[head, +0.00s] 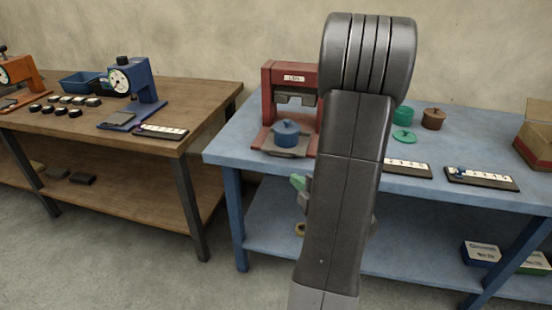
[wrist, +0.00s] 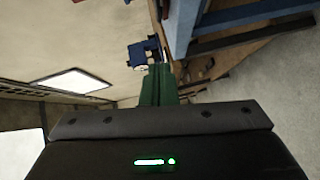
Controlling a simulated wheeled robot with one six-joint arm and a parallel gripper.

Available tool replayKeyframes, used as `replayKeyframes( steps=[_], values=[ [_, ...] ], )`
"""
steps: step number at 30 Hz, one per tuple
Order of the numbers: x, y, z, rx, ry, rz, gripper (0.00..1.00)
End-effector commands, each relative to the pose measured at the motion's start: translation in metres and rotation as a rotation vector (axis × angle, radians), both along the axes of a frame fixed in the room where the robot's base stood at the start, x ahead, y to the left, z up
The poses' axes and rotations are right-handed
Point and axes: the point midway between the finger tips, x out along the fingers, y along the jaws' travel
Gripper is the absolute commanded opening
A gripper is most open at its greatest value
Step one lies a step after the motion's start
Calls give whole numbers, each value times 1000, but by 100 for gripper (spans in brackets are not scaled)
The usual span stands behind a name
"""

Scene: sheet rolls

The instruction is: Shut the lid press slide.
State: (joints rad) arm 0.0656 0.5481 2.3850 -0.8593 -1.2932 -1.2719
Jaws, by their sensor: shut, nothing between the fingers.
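The red lid press (head: 268,82) stands on the blue table, left of my arm. Its grey slide plate (head: 292,152) is out in front of the press head, low on the red base. A blue lidded pot (head: 287,136) sits on the slide. My arm hides the right side of the press. My gripper's green fingers (wrist: 159,80) are together and empty in the wrist view. In the head view a green finger part (head: 298,182) shows beside my arm, below the table's front edge and apart from the slide.
The blue table (head: 232,142) also holds green and brown pots (head: 433,118), a green lid (head: 404,136), numbered strips (head: 482,179) and a cardboard box (head: 538,135). A wooden table (head: 190,95) with a blue press (head: 140,80) stands left, across a gap. Small boxes lie on the lower shelf.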

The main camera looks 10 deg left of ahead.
Motion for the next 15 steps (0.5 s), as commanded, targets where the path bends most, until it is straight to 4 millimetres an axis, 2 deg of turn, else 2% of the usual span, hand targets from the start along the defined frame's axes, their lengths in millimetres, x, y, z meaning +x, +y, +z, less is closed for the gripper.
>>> replayKeyframes(
  steps=[8, 15],
  values=[
    [13, 14, -2, -1, 1, 5, 0],
    [41, 41, -7, 0, 0, 5, 0]
  ],
)
